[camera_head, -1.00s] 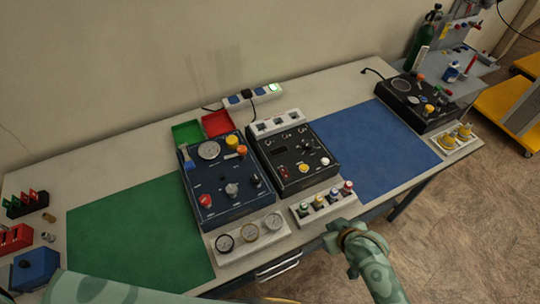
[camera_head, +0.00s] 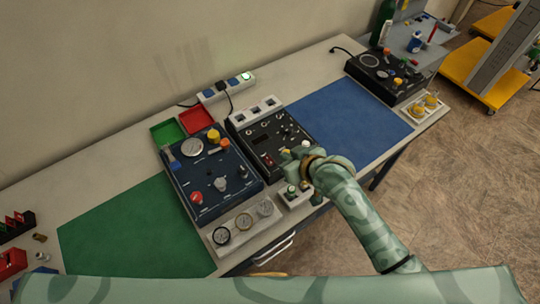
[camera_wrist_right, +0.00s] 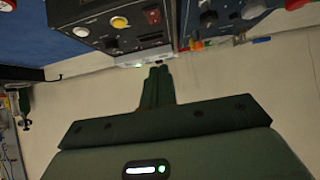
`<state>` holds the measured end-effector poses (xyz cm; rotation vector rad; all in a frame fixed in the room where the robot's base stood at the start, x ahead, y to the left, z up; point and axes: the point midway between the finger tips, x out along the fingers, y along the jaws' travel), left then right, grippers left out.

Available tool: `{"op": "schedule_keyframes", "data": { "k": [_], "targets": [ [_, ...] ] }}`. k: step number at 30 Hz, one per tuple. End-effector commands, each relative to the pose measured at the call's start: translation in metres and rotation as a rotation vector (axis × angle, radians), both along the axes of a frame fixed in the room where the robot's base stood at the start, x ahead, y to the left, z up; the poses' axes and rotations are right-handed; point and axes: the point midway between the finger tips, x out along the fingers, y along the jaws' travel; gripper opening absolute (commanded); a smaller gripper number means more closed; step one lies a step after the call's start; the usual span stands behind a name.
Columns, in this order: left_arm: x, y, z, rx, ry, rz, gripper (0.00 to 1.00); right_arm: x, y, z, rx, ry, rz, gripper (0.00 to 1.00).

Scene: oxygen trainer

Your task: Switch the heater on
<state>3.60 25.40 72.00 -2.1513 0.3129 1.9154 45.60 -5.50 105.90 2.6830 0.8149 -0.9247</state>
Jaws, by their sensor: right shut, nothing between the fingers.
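The black control box (camera_head: 246,132) stands mid-bench, with a small red switch (camera_head: 268,160) on its front left and knobs on top. No readable label tells which control is the heater's. My right gripper (camera_head: 284,154) is over the box's front right corner and hides part of it. I cannot tell whether the fingers touch the box. My left gripper is out of view.
A dark blue box (camera_head: 180,182) stands close left of the black box. A gauge strip (camera_head: 222,248) and a white connector block (camera_head: 287,200) lie in front. A power strip (camera_head: 220,92) lies behind. The blue mat (camera_head: 350,120) and green mat (camera_head: 120,230) are clear.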

Motion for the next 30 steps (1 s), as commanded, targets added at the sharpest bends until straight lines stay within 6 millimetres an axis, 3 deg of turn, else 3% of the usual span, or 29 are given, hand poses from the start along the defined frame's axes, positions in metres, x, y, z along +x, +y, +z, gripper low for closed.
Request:
{"op": "schedule_keyframes", "data": {
  "k": [8,21,30],
  "targets": [
    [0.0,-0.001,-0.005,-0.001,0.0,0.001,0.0,0.011,0.007,-0.011,-0.001,0.0,-0.001,0.0],
    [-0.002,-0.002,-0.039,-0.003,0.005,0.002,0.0,0.068,0.045,-0.069,-0.002,0.001,0.0,0.0],
    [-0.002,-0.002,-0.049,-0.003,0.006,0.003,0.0,0.069,0.046,-0.1,-0.002,0.0,0.0,0.0]
  ]
}}
